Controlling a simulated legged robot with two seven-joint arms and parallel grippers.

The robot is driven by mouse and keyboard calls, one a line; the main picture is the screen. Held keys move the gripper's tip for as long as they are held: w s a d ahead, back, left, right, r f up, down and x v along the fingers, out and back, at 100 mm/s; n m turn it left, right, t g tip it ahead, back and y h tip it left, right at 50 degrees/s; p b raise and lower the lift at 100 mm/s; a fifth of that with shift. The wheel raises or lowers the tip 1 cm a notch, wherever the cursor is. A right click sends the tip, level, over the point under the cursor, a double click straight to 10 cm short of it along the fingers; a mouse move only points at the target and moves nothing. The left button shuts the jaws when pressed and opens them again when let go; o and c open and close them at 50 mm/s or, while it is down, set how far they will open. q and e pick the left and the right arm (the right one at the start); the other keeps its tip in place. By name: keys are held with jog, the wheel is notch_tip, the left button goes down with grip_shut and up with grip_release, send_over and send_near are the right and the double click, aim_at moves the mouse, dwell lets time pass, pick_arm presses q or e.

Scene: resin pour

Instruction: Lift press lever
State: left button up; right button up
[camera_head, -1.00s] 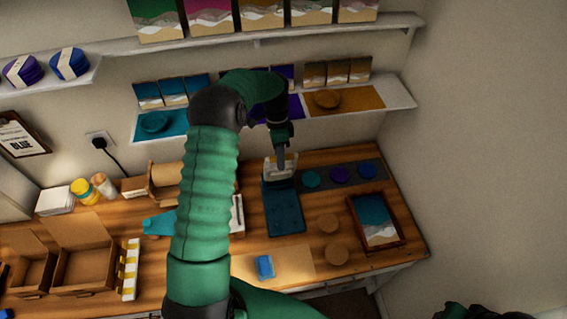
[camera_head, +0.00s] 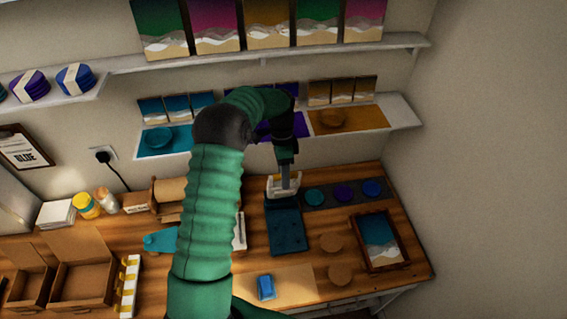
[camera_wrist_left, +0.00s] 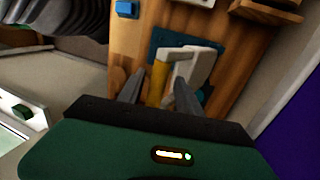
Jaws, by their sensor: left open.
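The press stands at the back of the worktable, with a white body (camera_head: 272,186) behind a dark teal base plate (camera_head: 287,231). In the left wrist view its white frame (camera_wrist_left: 200,66) and a yellow lever handle (camera_wrist_left: 160,72) show close up. My left gripper (camera_head: 285,181) reaches down over the press from above. In the left wrist view its two grey fingers (camera_wrist_left: 158,88) are open, one on each side of the yellow handle. I cannot tell whether either finger touches it. My right gripper is not in view.
Round teal, purple and blue discs (camera_head: 343,191) lie right of the press. A framed picture (camera_head: 379,241) and two round coasters (camera_head: 340,273) are in front of them. A blue block (camera_head: 265,287) lies near the front edge. A shelf (camera_head: 399,113) runs behind my arm.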

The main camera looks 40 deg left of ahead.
pick_arm(q)
jog(key=v, duration=1.6)
jog(key=shift+w+a+b, duration=0.15)
jog(key=shift+a+b, duration=0.15)
jog(key=shift+b, duration=0.1)
jog(key=shift+d+f, duration=0.1)
jog(key=shift+f, duration=0.05)
